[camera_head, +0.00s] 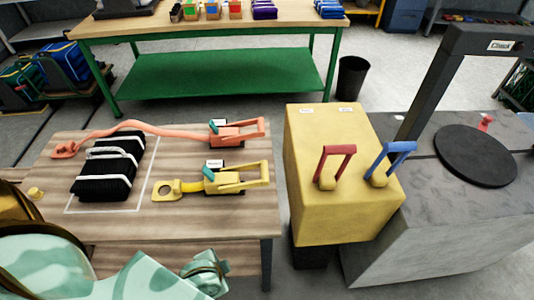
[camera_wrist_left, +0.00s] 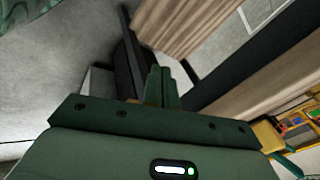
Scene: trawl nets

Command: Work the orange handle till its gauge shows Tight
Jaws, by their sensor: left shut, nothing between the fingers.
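The orange ratchet handle (camera_head: 240,131) sits at the back right of the wooden table, its lever looking low over its base. Its orange strap (camera_head: 150,127) runs left past the back of a black bundle to an orange end fitting (camera_head: 65,149). A small white plate (camera_head: 214,129) with a teal part beside it is at the ratchet; I cannot read it. My left gripper shows in the wrist view (camera_wrist_left: 160,72), shut and empty, with floor and table beyond it. In the head view my left arm is at the bottom left, in front of the table, away from the handle.
A yellow ratchet (camera_head: 240,181) lies just in front of the orange one. The black bundle (camera_head: 103,190) with white bands lies in a white outline. A yellow block (camera_head: 320,215) with red and blue levers stands to the right, beside a grey machine (camera_head: 430,235).

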